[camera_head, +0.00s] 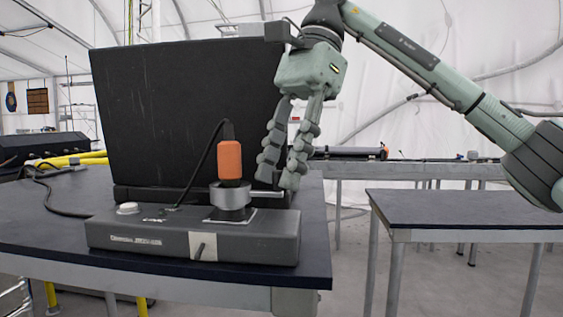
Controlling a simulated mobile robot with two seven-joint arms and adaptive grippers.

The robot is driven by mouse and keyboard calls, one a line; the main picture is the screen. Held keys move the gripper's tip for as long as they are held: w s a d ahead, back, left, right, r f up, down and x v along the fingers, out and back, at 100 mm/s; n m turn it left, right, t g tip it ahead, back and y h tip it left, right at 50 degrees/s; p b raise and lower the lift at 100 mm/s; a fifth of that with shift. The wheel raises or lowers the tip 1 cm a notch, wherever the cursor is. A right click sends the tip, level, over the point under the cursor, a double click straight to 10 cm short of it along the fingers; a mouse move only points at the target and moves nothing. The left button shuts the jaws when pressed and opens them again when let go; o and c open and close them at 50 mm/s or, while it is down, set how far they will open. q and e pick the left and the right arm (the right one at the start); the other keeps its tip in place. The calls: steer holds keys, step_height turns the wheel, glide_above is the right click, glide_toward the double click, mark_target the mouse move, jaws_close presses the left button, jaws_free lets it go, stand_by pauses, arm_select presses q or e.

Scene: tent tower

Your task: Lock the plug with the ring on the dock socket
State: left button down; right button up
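An orange plug (230,159) stands upright in the dock socket, with a black cable running from its top. A grey metal ring (230,197) sits around the base of the plug. The ring's lever (266,194) sticks out to the right. The grey dock (140,238) lies on the dark table. My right gripper (278,182) points down at the lever's right end, its fingertips apart with a gap between them. I cannot tell whether a finger touches the lever. My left gripper is not in view.
A large black case lid or panel (180,110) stands upright behind the dock. The dark table (40,225) has its right edge just past the dock. A second, lower table (460,208) stands to the right with a bare top.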

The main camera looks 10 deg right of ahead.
steer(key=v, duration=0.7)
steer(key=shift+r, duration=0.2)
steer(key=shift+d, duration=0.1)
stand_by(0.4)
